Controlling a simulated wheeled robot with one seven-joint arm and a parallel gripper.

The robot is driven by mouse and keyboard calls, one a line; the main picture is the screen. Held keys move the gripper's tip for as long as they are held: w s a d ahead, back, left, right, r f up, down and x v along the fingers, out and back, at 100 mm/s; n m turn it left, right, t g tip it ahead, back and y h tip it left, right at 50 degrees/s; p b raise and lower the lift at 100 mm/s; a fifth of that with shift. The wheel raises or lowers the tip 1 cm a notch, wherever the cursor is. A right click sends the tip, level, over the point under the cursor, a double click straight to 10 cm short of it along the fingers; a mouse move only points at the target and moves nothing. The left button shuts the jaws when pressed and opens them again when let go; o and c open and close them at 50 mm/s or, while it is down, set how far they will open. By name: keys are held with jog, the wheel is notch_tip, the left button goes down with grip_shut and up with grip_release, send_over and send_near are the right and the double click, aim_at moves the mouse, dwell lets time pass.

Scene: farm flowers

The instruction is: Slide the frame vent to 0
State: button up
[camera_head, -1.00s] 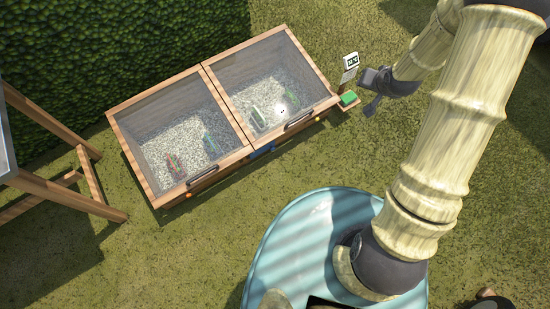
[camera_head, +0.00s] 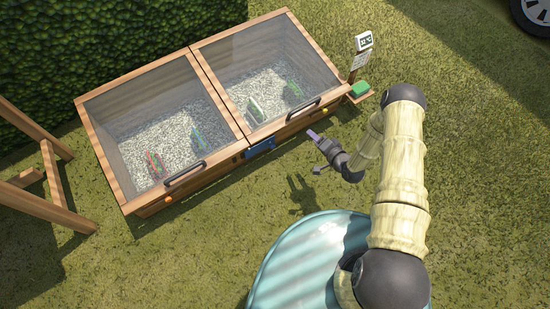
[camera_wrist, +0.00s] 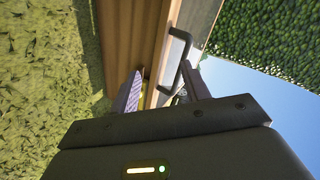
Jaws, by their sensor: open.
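The wooden cold frame (camera_head: 290,132) has two glazed lids. On its front wall are a blue plate (camera_head: 260,147) near the middle, a small yellow knob (camera_head: 325,111) at the right and an orange knob (camera_head: 168,199) at the left. I cannot tell which part is the vent slider or read any scale. My gripper (camera_head: 314,152) is open and empty, in front of the right half of the frame. In the wrist view my gripper (camera_wrist: 162,90) points along the wooden front (camera_wrist: 122,40), with a bit of yellow partly hidden beside the left finger.
Black lid handles (camera_head: 300,111) stick out above the front wall; one handle (camera_wrist: 178,72) is close to my fingers in the wrist view. A green pad (camera_head: 360,89) and a small display (camera_head: 363,42) stand at the right end. Grass (camera_head: 235,225) in front is clear.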

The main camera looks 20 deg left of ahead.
aim_at(273, 148)
jog(key=s+f+m+y+b, duration=0.1)
jog(key=s+f+b, duration=0.2)
jog(key=f, duration=0.3)
jog(key=s+a+f+m+t+y+b, duration=0.1)
jog(key=s+f+m+b, duration=0.1)
jog(key=f, duration=0.4)
jog(key=s+a+f+m+t+y+b, duration=0.1)
jog(key=s+f+b, duration=0.3)
jog(key=s+f, duration=0.1)
jog(key=shift+s+a+f+b, duration=0.2)
jog(key=shift+f+b, duration=0.2)
jog(key=shift+f, duration=0.15)
jog(key=shift+s+f+y, duration=0.1)
jog(key=shift+s+y, duration=0.05)
jog(key=shift+y, duration=0.15)
jog(key=shift+m, duration=0.3)
jog(key=shift+t, duration=0.3)
jog(key=b+x, duration=0.6)
jog(key=x, duration=1)
jog(key=shift+a+f+b, duration=0.1)
jog(key=shift+b, duration=0.2)
jog(key=shift+w+a, duration=0.45)
